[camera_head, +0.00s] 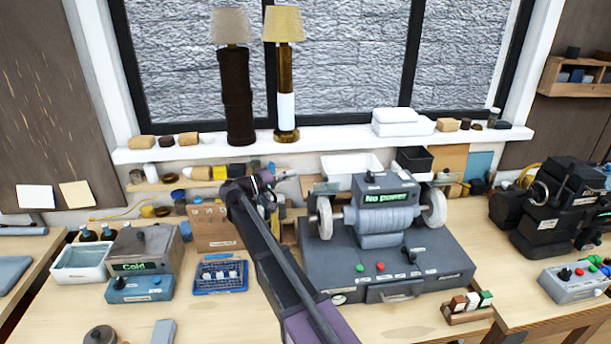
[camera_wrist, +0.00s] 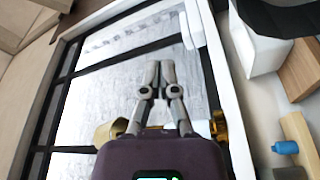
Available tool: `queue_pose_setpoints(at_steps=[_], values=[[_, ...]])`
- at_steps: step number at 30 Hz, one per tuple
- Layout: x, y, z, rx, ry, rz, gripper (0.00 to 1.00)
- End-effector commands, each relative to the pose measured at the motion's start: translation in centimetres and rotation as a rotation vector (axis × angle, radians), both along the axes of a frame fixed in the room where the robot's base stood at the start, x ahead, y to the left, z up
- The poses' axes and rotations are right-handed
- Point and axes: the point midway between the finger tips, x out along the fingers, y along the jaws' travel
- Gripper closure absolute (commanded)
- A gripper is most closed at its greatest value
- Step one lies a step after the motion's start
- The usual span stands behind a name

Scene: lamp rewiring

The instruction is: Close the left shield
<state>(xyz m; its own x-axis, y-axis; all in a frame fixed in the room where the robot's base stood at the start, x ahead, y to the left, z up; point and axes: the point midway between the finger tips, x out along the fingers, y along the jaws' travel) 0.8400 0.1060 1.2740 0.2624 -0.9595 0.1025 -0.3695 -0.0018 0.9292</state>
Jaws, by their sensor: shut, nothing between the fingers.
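The bench grinder (camera_head: 385,225) stands on a dark grey base at the middle of the bench, its screen reading "No power". Its left wheel (camera_head: 325,222) is pale. A small dark part at the top of this wheel (camera_head: 326,188) looks like the left shield; I cannot tell its exact angle. A similar part sits above the right wheel (camera_head: 435,208). My gripper (camera_head: 288,177) is shut and empty, up and left of the left wheel, apart from it as far as I can see. In the wrist view my gripper (camera_wrist: 161,72) has its fingertips together against the window.
Two lamps, one dark (camera_head: 236,95) and one brass (camera_head: 286,95), stand on the sill behind my gripper. A white tray (camera_head: 350,164) and black box (camera_head: 413,160) lie behind the grinder. A blue rack (camera_head: 220,277) is at left.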

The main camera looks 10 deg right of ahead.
Motion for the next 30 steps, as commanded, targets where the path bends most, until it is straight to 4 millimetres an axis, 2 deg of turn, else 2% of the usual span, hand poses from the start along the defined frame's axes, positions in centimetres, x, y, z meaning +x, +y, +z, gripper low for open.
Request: queue_pose_setpoints(at_steps=[8,23,25,30], values=[[0.6,-2.5,0.3,0.000,0.000,-0.003,1.00],[2.6,-9.7,1.1,0.000,0.001,-0.004,1.00],[1.3,-9.6,0.3,0.001,0.000,-0.002,1.00],[-0.3,-9.5,-0.3,0.001,0.000,-0.002,1.00]])
